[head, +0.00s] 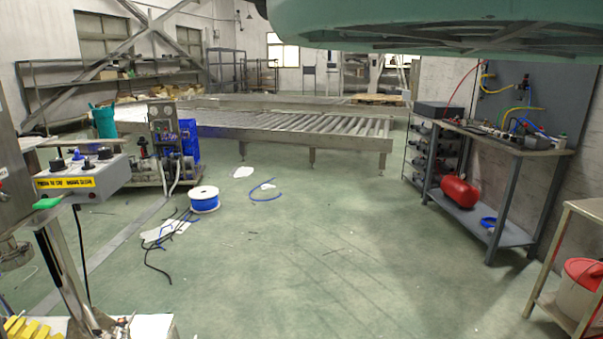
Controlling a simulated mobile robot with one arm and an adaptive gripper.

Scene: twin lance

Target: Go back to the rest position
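My gripper does not show in the head view, and neither does any part of the arm that I can be sure of. A large green rounded shape fills the top right of the picture; I cannot tell what it is. The task names no object to handle. The view looks over a green workshop floor (330,240).
A roller conveyor (290,140) crosses the back. A workbench (500,145) stands at right, with a red tank (459,191) on its shelf. A blue hose spool (204,200) and loose hoses lie left of centre. A control box (85,180) is at left. The middle floor is mostly clear.

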